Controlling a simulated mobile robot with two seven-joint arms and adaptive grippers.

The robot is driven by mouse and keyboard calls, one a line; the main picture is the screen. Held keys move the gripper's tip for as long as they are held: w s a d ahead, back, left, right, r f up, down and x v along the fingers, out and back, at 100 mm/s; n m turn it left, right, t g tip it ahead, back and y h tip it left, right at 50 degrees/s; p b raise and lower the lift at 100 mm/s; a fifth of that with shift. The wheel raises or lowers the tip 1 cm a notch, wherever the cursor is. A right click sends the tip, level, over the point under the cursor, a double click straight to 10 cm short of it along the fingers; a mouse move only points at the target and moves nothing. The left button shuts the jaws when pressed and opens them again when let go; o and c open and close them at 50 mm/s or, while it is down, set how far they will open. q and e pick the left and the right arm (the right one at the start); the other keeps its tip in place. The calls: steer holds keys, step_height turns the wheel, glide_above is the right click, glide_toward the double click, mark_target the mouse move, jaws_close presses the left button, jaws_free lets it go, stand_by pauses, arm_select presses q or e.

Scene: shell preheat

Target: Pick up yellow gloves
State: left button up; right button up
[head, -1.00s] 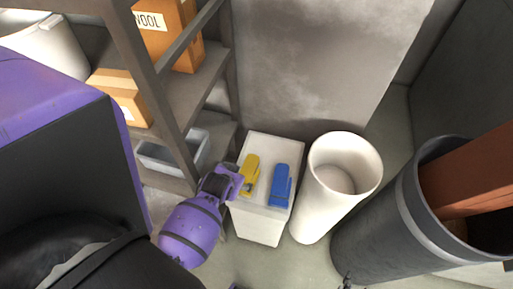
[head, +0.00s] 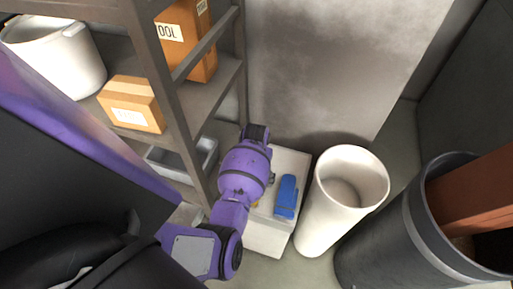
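The yellow gloves are almost fully hidden beneath my purple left arm; only a small yellow patch (head: 256,203) shows at the arm's edge, over the white stand (head: 262,237). A blue item (head: 286,197), perhaps another pair of gloves, lies on the stand just right of the arm. My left arm reaches up from the bottom, and its dark wrist end is over the stand's back left corner. The fingers of my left gripper are hidden, so its hold on anything does not show. My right gripper is not in view.
A metal shelf (head: 208,98) with cardboard boxes (head: 132,104), a white bucket (head: 62,58) and a grey bin (head: 166,163) stands at left. A tall white bin (head: 318,220) is close right of the stand. A dark barrel (head: 385,250) stands farther right. A wall is behind.

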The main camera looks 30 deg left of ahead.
arm_select(q)
step_height(320, 180, down, 4)
steer(key=c, duration=1.4)
steer(key=shift+o, duration=0.2)
steer(key=shift+r, duration=0.1)
